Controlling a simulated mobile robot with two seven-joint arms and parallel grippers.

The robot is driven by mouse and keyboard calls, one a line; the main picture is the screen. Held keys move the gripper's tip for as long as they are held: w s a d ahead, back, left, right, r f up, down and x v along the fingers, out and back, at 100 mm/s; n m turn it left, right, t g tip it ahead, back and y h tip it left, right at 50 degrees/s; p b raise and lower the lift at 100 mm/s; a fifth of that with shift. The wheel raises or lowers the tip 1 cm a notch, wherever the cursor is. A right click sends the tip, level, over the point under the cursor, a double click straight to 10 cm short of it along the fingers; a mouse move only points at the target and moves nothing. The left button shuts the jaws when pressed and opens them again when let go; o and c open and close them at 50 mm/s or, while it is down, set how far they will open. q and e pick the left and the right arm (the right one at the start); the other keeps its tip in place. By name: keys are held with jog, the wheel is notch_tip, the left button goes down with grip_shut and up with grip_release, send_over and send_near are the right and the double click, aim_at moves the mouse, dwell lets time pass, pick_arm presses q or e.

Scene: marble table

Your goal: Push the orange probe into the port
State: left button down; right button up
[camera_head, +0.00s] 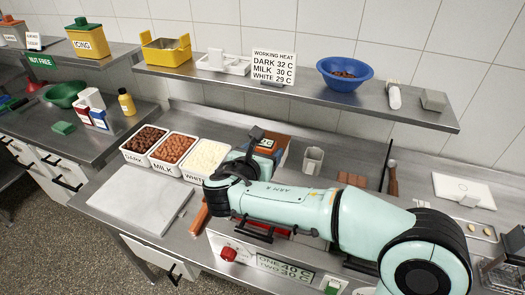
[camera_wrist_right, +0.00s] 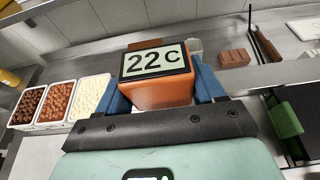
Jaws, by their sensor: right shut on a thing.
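My right gripper (camera_wrist_right: 163,85) is shut on the orange probe (camera_wrist_right: 160,97), with one blue finger on each side of it. The probe has a dark-framed display reading "22 C". The probe's tip is hidden. I cannot make out the port in either view. A steel machine (camera_head: 285,262) with a red knob and a label "ONE 40 C, TWO 30 C" stands at the front, partly covered by my right arm. My left gripper is out of view.
Tubs of dark (camera_head: 145,139), milk (camera_head: 173,148) and white (camera_head: 206,157) chocolate stand left of the gripper. A marble slab (camera_head: 140,203) lies clear in front. A shelf (camera_head: 300,88) with a blue bowl (camera_head: 344,73) runs above. A grey container (camera_head: 312,161) stands right of the probe.

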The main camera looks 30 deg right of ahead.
jog(key=shift+w+a, duration=0.3)
jog(key=shift+a, duration=0.2)
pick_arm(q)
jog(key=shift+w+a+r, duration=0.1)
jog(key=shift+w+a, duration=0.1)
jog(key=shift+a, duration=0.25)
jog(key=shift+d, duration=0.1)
pick_arm(e)
jog(key=shift+s+d, duration=0.1)
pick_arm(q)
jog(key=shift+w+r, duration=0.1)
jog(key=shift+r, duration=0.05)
pick_arm(e)
jog(key=shift+f, duration=0.7)
jog(key=shift+f+b, duration=0.7)
jog(key=shift+f, duration=0.1)
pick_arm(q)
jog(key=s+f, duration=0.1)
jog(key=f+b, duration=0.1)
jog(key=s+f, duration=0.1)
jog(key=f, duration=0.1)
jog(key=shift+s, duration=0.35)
pick_arm(e)
notch_tip(320, 180, down, 3)
jog(key=shift+r, duration=0.1)
jog(key=shift+f, duration=2.1)
